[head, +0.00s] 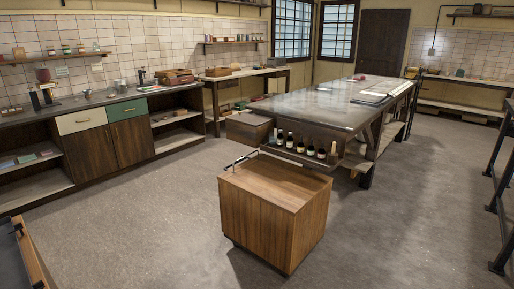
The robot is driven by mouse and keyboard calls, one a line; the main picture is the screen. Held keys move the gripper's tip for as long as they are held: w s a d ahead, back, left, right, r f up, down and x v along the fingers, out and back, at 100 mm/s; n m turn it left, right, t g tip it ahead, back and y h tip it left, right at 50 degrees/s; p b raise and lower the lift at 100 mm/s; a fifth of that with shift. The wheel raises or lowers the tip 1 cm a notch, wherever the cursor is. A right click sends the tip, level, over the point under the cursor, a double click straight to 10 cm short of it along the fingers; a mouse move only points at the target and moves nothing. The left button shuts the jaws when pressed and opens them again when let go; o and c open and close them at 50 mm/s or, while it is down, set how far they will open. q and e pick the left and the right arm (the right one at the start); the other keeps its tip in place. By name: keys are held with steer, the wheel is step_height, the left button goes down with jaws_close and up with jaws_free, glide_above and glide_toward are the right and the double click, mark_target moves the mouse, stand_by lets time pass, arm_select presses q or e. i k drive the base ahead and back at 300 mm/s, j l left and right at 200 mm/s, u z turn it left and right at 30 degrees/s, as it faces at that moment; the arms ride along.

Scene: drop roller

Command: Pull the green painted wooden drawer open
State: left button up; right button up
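The green drawer (127,109) sits in the wooden counter along the left wall, just under the worktop. It is to the right of a cream drawer (81,120) and above a brown cupboard door (132,140). Its front looks flush with the cabinet, so it appears closed. A small handle or pull on its front is too small to make out clearly. Neither of my grippers shows in the head view.
A wooden cart (272,205) with a metal rail stands in the middle foreground. A long metal-topped table (330,103) with bottles on its lower shelf stands behind it. A tray-like edge (22,255) shows at lower left. Grey floor (165,205) is clear before the counter.

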mark_target(121, 107)
steer(key=i+l+u, duration=0.1)
steer(key=i, duration=0.55)
steer(key=i+l+u, duration=0.15)
steer(key=i, duration=0.5)
steer(key=i+j+u, duration=0.25)
steer(key=i+u, duration=0.65)
steer(key=i+l+u, duration=0.15)
steer(key=i+u, duration=0.3)
steer(key=i, duration=0.15)
